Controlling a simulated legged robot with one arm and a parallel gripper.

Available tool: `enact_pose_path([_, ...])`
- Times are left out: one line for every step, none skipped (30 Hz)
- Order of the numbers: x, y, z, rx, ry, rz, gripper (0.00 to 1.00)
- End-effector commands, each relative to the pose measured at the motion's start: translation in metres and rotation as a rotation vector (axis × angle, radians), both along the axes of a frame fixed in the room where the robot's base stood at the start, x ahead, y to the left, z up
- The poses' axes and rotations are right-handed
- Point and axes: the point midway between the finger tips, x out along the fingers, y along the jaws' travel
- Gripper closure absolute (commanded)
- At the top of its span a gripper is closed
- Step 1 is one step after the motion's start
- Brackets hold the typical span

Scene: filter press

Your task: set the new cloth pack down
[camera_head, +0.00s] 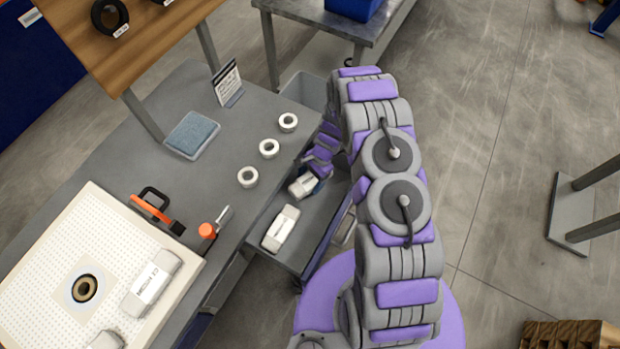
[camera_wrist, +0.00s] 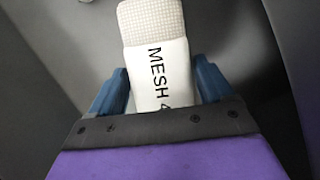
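My gripper (camera_wrist: 161,92) has its two blue fingers on either side of a white cloth pack (camera_wrist: 163,70), with no clear gap, so it looks shut on it. The printed word MESH and part of a figure show on the pack's band. In the head view, my gripper (camera_head: 319,172) points down at the low grey cart (camera_head: 318,232), with the held pack (camera_head: 302,186) at its end. I cannot tell whether the pack touches the cart. A second white pack (camera_head: 282,228) lies on the cart, nearer the camera.
The grey bench (camera_head: 200,235) beside the cart carries white rings (camera_head: 269,148), a blue cloth pad (camera_head: 192,134), an orange-handled tool (camera_head: 208,230) and a perforated filter plate (camera_head: 50,240) with a MESH pack (camera_head: 150,284) on it. A grey bin (camera_head: 304,92) stands beyond my gripper.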

Motion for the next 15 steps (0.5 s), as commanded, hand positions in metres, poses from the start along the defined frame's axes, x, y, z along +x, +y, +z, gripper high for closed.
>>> enact_pose_path([0.0,0.0,0.0,0.0,0.0,0.0,0.19])
enact_pose_path([0.0,0.0,0.0,0.0,0.0,0.0,0.19])
enact_pose_path([0.0,0.0,0.0,0.0,0.0,0.0,0.19])
enact_pose_path([0.0,0.0,0.0,0.0,0.0,0.0,0.19])
enact_pose_path([0.0,0.0,0.0,0.0,0.0,0.0,0.19])
enact_pose_path([0.0,0.0,0.0,0.0,0.0,0.0,0.19])
enact_pose_path([0.0,0.0,0.001,-0.001,-0.001,0.0,0.19])
enact_pose_path([0.001,-0.001,0.002,-0.001,-0.001,-0.001,0.19])
enact_pose_path([0.002,-0.002,0.005,0.0,-0.001,0.0,0.19])
enact_pose_path([0.002,-0.002,0.008,-0.001,-0.002,-0.002,0.19])
enact_pose_path([0.003,-0.003,0.011,-0.001,-0.002,-0.002,0.19])
enact_pose_path([0.005,-0.005,0.017,0.0,-0.003,-0.002,0.19])
enact_pose_path([0.006,-0.007,0.022,-0.001,-0.004,-0.002,0.19])
enact_pose_path([0.007,-0.009,0.027,-0.001,-0.004,-0.001,0.19])
enact_pose_path([0.009,-0.011,0.034,-0.002,-0.005,-0.001,0.19])
